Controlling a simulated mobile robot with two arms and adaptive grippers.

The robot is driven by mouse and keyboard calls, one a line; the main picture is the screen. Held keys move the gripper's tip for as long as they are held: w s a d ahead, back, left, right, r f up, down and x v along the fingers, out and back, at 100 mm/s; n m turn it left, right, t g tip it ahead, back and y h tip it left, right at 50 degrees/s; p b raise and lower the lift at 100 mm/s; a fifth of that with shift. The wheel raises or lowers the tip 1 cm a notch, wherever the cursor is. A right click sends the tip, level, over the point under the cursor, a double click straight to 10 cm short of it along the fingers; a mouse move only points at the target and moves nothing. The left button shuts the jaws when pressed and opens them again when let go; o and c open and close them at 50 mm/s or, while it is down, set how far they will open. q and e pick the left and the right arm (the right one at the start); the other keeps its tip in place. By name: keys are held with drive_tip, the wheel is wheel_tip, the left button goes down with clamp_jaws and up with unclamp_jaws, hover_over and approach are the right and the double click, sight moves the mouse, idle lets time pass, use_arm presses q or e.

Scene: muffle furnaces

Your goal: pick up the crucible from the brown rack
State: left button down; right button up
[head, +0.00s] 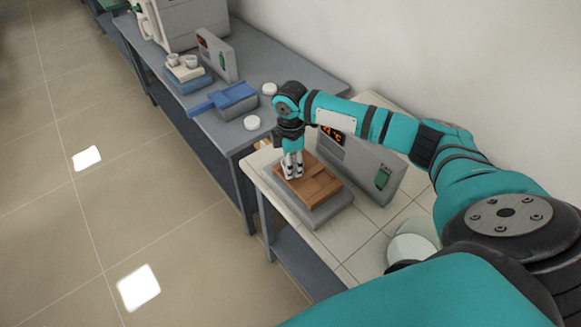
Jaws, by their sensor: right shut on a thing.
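The brown rack (322,187) lies on a grey slab-like device on the near table. My right gripper (292,170) points straight down over the rack's left part and is shut on the crucible. The crucible is small and mostly hidden by the fingers, so I cannot tell whether it still touches the rack. My left gripper is not in view.
A grey panel with an orange display (360,163) stands behind the rack. A round whitish item (410,248) is at the table's near right. On the farther bench are a blue tool (224,98), white round lids (252,123) and two small cups (192,61) on a block.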

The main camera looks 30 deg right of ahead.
drive_tip(key=c, duration=0.3)
drive_tip(key=shift+c, duration=0.4)
drive_tip(key=shift+r, duration=0.15)
